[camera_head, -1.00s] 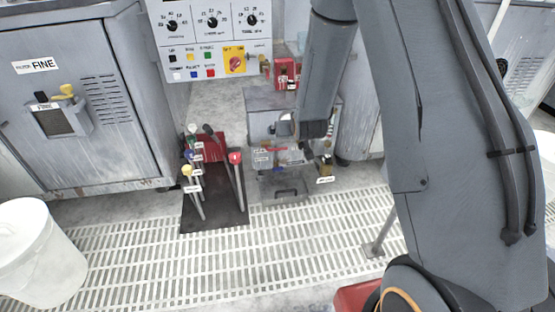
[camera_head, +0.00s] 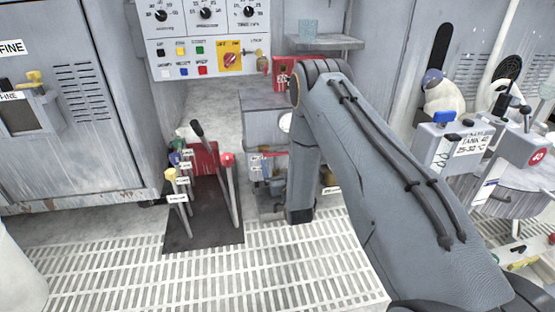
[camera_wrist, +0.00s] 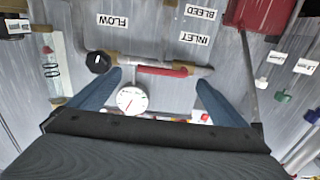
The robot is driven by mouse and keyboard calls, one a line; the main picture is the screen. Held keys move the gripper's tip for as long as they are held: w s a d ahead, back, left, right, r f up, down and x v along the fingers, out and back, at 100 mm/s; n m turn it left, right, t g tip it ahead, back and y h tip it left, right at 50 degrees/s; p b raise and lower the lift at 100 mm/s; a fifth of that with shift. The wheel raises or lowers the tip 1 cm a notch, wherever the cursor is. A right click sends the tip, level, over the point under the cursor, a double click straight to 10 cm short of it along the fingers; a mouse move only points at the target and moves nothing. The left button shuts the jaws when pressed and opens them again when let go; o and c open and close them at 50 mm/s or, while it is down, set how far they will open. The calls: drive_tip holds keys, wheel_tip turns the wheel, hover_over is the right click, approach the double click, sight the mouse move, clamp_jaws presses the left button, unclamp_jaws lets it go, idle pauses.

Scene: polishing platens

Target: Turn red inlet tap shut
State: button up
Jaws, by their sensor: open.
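The red inlet tap (camera_wrist: 160,70) is a red bar handle lying along a grey pipe, close to the INLET label (camera_wrist: 194,39) in the wrist view. My gripper (camera_wrist: 160,77) is open. Its two blue-grey fingers are apart, one tip near each end of the red handle, and nothing is seen gripped. I cannot tell whether either finger touches the handle or how deep they reach. In the head view the grey unit (camera_head: 262,128) is partly covered by my arm, and my gripper is hidden there.
A black FLOW knob (camera_wrist: 98,61) is just left of the left finger. A round gauge (camera_wrist: 131,100) lies between the fingers. A stand of levers (camera_head: 203,195) is left of the grey unit. White slatted flooring (camera_head: 215,275) is clear in front. Tank equipment (camera_head: 465,150) stands at right.

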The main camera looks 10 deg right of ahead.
sight(278, 154)
drive_tip(key=shift+w+b, duration=1.5)
drive_tip(key=shift+w, duration=2)
